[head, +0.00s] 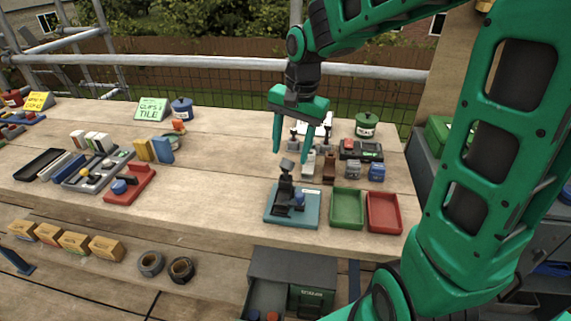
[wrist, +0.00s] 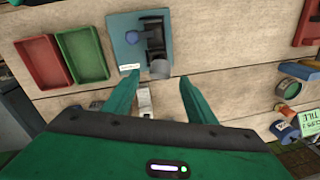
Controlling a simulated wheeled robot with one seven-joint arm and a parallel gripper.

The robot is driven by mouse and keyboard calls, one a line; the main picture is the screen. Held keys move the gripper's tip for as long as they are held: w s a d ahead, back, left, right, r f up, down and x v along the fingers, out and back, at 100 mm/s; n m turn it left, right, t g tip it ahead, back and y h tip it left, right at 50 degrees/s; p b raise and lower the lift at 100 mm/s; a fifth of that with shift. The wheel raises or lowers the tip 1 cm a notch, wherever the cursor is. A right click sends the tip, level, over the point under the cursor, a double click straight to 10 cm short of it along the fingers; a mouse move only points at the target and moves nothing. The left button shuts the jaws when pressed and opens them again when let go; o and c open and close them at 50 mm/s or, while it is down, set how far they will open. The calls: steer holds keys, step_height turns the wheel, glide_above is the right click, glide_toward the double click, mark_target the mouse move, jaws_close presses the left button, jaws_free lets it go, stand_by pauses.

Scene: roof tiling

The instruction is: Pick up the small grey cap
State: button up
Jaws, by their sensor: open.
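My gripper (head: 292,148) is open and empty, pointing down above the bench in the head view. In the wrist view its two fingers (wrist: 159,84) are spread apart. I cannot tell for certain which piece is the small grey cap. A grey rounded piece (wrist: 160,69) shows just beyond the fingertips, by the black press (wrist: 154,34); in the head view a grey piece (head: 288,164) tops the black press (head: 284,188). A pale grey block (wrist: 145,100) shows between the fingers, nearer the palm. Small grey pieces (head: 352,169) also stand to the right in the head view.
The press stands on a blue-grey plate (head: 276,219) with a blue piece (head: 299,197). A green tray (head: 347,222) and a red tray (head: 384,226) lie to its right. A brown block (head: 329,170) stands close behind. The bench left of the plate is clear.

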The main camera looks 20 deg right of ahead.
steer(key=shift+w+a+f, duration=0.15)
steer(key=shift+f, duration=1.2)
steer(key=shift+c, duration=0.6)
steer(key=c, duration=1.1)
steer(key=shift+r, duration=0.1)
